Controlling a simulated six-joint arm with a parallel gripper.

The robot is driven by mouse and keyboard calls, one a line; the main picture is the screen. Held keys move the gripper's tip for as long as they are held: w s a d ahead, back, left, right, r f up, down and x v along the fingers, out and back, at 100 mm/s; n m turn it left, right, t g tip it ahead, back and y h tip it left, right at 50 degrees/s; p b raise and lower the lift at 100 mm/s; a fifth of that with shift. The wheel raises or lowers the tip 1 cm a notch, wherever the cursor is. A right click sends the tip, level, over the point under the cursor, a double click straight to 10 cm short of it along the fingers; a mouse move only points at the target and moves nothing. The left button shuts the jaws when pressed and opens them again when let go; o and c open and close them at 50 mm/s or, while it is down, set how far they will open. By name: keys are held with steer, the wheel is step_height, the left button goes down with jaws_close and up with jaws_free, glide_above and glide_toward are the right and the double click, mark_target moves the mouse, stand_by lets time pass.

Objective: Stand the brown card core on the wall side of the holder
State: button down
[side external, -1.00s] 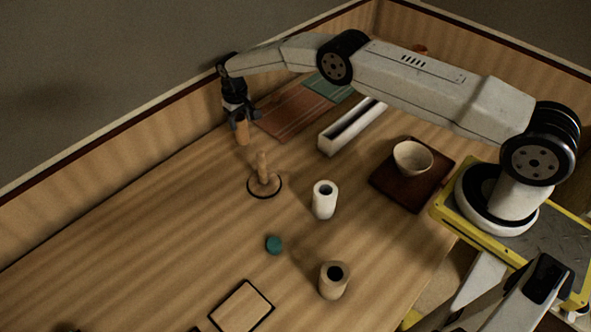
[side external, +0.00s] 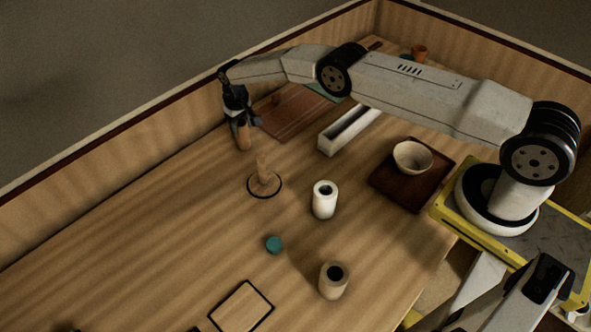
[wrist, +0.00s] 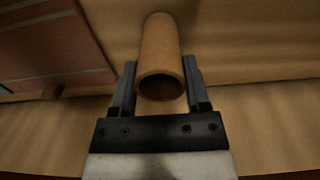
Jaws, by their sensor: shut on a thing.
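The brown card core (side external: 243,137) is upright in my gripper (side external: 241,121), close to the back wall. In the wrist view the core (wrist: 160,50) is a hollow tan tube with its open end facing the camera, between the two fingers of my gripper (wrist: 159,82). My gripper is shut on it. The holder (side external: 264,182) is a wooden peg on a round, dark-rimmed base. The core is on the wall side of the holder and apart from it. I cannot tell whether the core's lower end touches the table.
A white roll (side external: 324,200) and a beige roll (side external: 333,280) stand nearer the camera, with a teal disc (side external: 273,245) between. A reddish mat (side external: 293,112), a long white tray (side external: 328,147) and a bowl (side external: 412,157) on a dark board (side external: 398,200) lie right.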

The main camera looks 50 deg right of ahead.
steer(key=shift+f, duration=0.45)
stand_by(0.4)
jaws_free()
steer(key=shift+r, duration=0.15)
step_height(320, 180, up, 8)
steer(key=shift+f, duration=0.25)
stand_by(0.6)
